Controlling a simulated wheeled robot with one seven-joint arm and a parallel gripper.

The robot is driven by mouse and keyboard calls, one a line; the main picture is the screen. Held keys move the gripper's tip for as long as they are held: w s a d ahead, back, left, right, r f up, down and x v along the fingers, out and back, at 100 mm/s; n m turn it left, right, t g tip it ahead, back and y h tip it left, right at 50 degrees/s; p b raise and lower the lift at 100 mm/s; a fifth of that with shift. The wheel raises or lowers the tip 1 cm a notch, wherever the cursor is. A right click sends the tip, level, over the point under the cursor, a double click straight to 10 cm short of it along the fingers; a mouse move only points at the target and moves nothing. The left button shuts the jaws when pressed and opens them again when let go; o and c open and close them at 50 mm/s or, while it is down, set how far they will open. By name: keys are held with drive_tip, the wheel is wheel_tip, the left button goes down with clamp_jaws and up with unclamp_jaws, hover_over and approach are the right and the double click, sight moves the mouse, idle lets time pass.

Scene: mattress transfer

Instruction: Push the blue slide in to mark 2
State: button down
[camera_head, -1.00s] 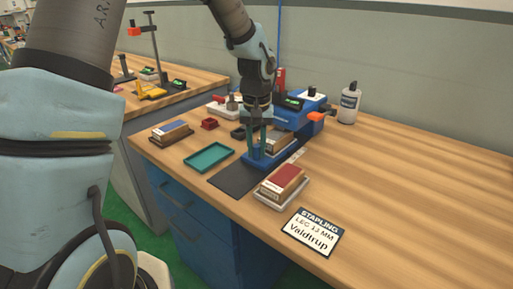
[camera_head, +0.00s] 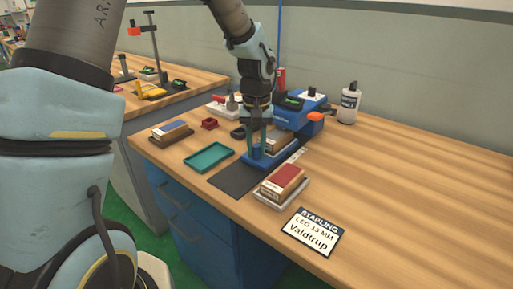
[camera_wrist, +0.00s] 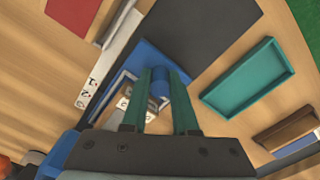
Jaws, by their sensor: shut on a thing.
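The blue slide (camera_wrist: 183,73) is a low blue tray on the bench in front of the blue stapling machine (camera_head: 312,124). It also shows in the head view (camera_head: 254,161). My gripper (camera_head: 257,154) points down over the slide's near end. In the wrist view its green fingers (camera_wrist: 158,95) are shut on the slide's round blue knob (camera_wrist: 159,84). A pale block lies in the slide behind the fingers and is partly hidden. A white scale strip (camera_wrist: 103,73) with printed marks runs beside the slide. Which mark the slide stands at is too small to tell.
A dark mat (camera_head: 234,180) lies in front of the slide. A teal tray (camera_head: 208,158) is to the left, and a red-topped block (camera_head: 283,180) on a pale tray is to the right. A white bottle (camera_head: 349,103) stands behind.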

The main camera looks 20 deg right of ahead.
idle(0.4)
drive_tip(key=shift+w+d+p, duration=0.15)
drive_tip(key=shift+w+d, duration=0.25)
drive_tip(key=shift+d, duration=0.3)
drive_tip(key=shift+w+d+p, duration=0.15)
drive_tip(key=shift+w+d, duration=0.2)
drive_tip(key=shift+d, duration=0.35)
drive_tip(key=c, duration=1)
unclamp_jaws()
drive_tip(key=shift+a, duration=0.1)
wheel_tip(320, 180, up, 11)
drive_tip(key=shift+f+b, duration=0.1)
drive_tip(key=shift+b, duration=0.4)
